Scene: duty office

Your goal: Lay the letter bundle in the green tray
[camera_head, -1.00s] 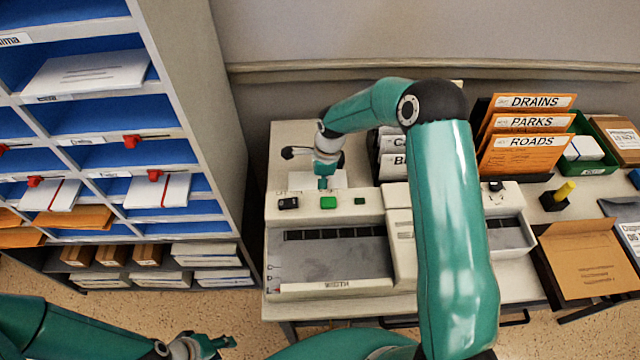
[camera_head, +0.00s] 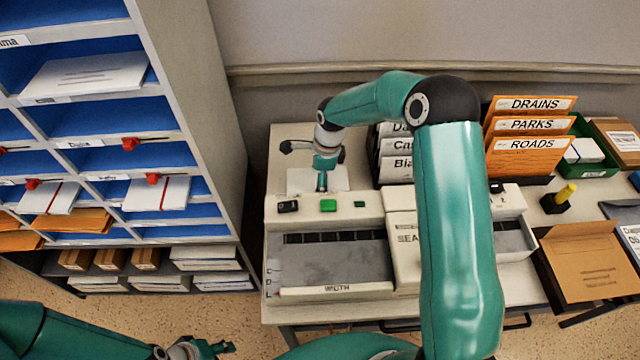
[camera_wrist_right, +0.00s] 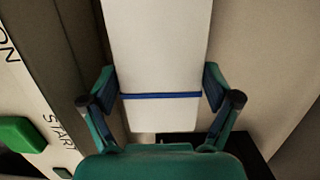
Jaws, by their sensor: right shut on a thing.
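The letter bundle (camera_wrist_right: 160,55) is a white stack with a blue band around it. My right gripper (camera_wrist_right: 160,98) is shut on it, a finger at each long side near the band. In the head view the bundle (camera_head: 334,178) shows behind the machine's green button, under my right gripper (camera_head: 322,176). Its exact height above the table is hard to tell. The green tray (camera_head: 600,172) stands at the back right, partly behind the orange folders, with a white stack in it. My left gripper (camera_head: 208,348) is low at the left, away from the table; its jaw state is unclear.
A grey machine (camera_head: 335,262) fills the table front. Orange folders (camera_head: 528,143) labelled DRAINS, PARKS and ROADS and white binders (camera_head: 395,168) stand between bundle and tray. Blue pigeonholes (camera_head: 110,120) rise at the left.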

